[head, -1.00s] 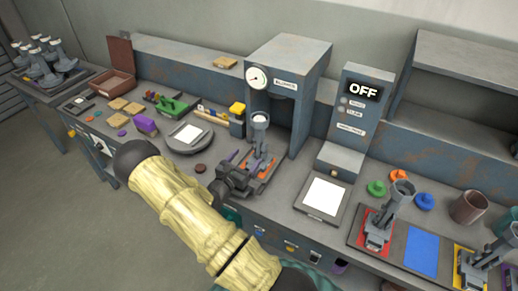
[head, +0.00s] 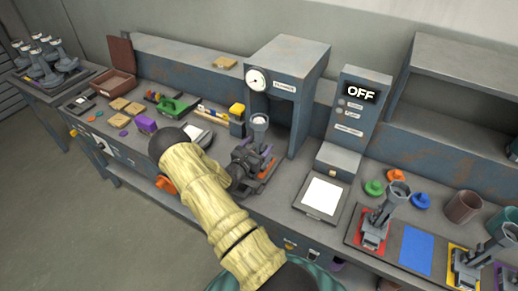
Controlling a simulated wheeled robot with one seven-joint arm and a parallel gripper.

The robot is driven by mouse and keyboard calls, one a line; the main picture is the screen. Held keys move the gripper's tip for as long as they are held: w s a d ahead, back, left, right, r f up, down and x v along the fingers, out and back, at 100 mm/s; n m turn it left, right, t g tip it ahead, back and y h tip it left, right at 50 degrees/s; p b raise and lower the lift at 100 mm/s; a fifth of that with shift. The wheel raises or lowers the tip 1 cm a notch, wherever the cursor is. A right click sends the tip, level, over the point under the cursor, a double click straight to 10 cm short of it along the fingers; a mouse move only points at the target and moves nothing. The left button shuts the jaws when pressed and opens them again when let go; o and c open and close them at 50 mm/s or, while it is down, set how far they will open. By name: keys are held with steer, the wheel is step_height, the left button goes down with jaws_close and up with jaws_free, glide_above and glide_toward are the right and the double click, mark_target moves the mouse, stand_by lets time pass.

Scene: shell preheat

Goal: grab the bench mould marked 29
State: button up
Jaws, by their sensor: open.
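A grey bench mould with a funnel top (head: 259,122) stands on an orange-marked pad (head: 268,179) in front of the press. My gripper (head: 254,164) is open at this mould's lower part and hides some of it; I cannot tell whether they touch. Another mould (head: 378,222) stands on a red pad, and one more (head: 468,262) on a yellow pad at the right. Several similar moulds (head: 45,65) stand on the side table at the far left. No number 29 is readable on any mould.
The press (head: 290,62) stands close behind my gripper. A control box (head: 352,110) reading OFF and a white plate (head: 322,196) are to its right. A blue pad (head: 419,250) lies bare between the red and yellow pads. A green block (head: 178,106) and purple block (head: 146,124) lie left.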

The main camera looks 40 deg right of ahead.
mark_target(254, 129)
steer(key=shift+w+d, duration=0.15)
steer(key=shift+d, duration=0.2)
steer(key=c, duration=1.4)
steer(key=shift+r+b, duration=0.9)
steer(key=shift+r, duration=4.15)
